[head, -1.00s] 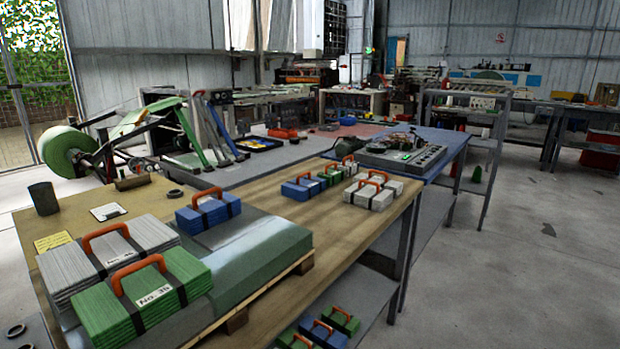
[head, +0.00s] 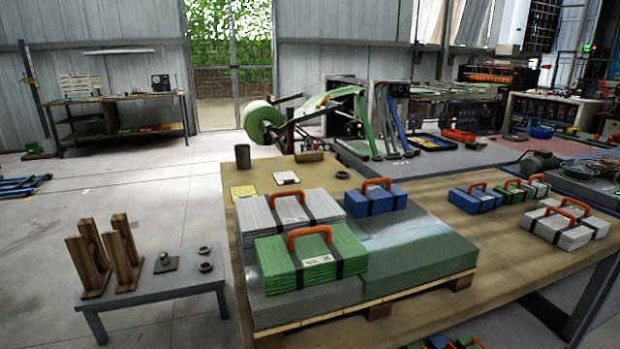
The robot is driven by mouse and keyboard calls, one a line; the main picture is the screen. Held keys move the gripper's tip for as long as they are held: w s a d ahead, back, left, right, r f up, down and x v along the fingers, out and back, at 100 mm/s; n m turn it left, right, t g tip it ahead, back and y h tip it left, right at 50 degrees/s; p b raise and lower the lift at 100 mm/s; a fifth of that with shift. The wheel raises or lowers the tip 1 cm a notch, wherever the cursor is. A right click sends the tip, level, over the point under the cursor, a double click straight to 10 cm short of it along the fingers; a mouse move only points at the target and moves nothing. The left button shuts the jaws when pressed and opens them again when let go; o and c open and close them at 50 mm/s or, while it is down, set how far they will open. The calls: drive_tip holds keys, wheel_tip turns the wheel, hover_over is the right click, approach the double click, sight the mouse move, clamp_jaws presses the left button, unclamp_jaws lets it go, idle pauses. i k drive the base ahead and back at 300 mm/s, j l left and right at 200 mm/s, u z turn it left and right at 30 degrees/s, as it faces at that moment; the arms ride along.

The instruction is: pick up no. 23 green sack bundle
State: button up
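A large green sack bundle (head: 280,262) with black straps and an orange handle lies on the front of the grey-green stack (head: 420,246) on a pallet. Its white label is too small to read now; about a second ago it looked like No. 35. A small green bundle (head: 512,195) sits farther right on the wooden table, between a blue and a white one. More green shows at the bottom edge, on the lower shelf, mostly cut off. I cannot read a No. 23 on any bundle. My gripper is not in view.
A white bundle (head: 262,218) and a blue bundle (head: 358,205) share the stack. Other bundles, blue (head: 474,203) and white (head: 562,238), sit on the wooden table (head: 470,290). A low grey table (head: 185,275) with wooden stands is at left. Floor (head: 130,170) beyond is open.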

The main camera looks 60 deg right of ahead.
sight(513, 192)
drive_tip(key=k+l+u, duration=0.1)
drive_tip(key=k+l, duration=0.3)
drive_tip(key=k+l+u, duration=0.1)
drive_tip(key=k+l, duration=0.3)
drive_tip(key=k, duration=0.15)
drive_tip(key=k+l+u, duration=0.1)
drive_tip(key=k+l, duration=0.25)
drive_tip(key=k+l+u, duration=0.4)
drive_tip(key=k+l, duration=1.85)
drive_tip(key=l, duration=0.1)
